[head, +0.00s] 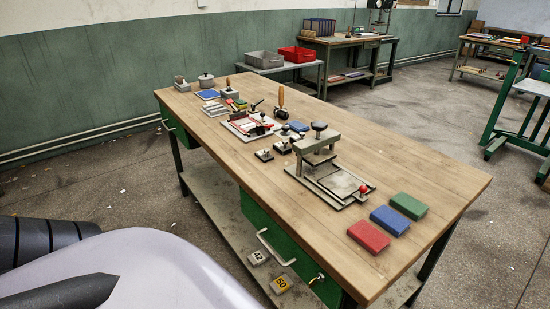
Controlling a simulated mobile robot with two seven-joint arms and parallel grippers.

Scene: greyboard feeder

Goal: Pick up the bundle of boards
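I cannot pick out a bundle of boards for certain in the head view. A wooden workbench (400,160) runs across the middle. Red (368,237), blue (390,220) and green (409,206) flat book-like blocks lie side by side near its right end. They are separate, and I cannot tell if they are boards. Pale flat pieces (214,108) lie near the bench's far left end, too small to identify. Neither of my grippers shows. Only pale and dark parts, likely of my own body, fill the lower left corner.
A small press (318,143) with a flat bed stands left of the coloured blocks. Small tools and fixtures crowd the bench farther left. Grey (264,59) and red (297,54) bins stand on a table behind. A green frame (508,105) stands at right. Open floor surrounds the bench.

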